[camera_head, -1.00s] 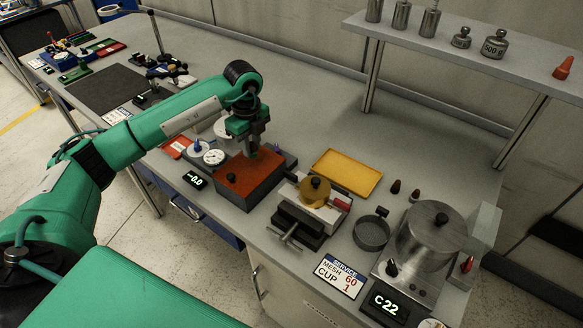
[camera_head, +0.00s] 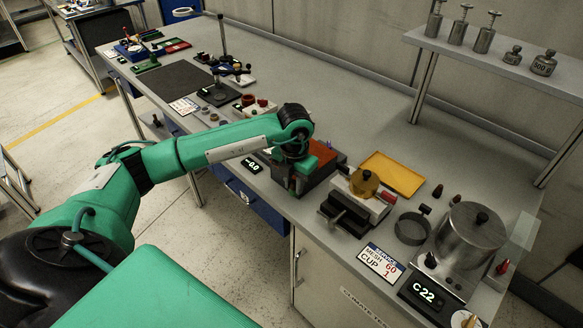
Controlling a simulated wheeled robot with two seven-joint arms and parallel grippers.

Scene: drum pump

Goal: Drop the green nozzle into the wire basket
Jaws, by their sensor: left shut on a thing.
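My left gripper (camera_head: 297,183) reaches in from the left and points down at the left part of a dark box with an orange-red top (camera_head: 320,169). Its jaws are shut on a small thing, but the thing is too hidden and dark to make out. I cannot pick out a green nozzle. A dark round, open-topped vessel (camera_head: 410,230) with a small handle stands right of the vise; it may be the wire basket, but I cannot tell. My right gripper is out of view.
A vise with a brass-coloured part (camera_head: 364,183) stands right of the box. A yellow tray (camera_head: 393,174) lies behind it.

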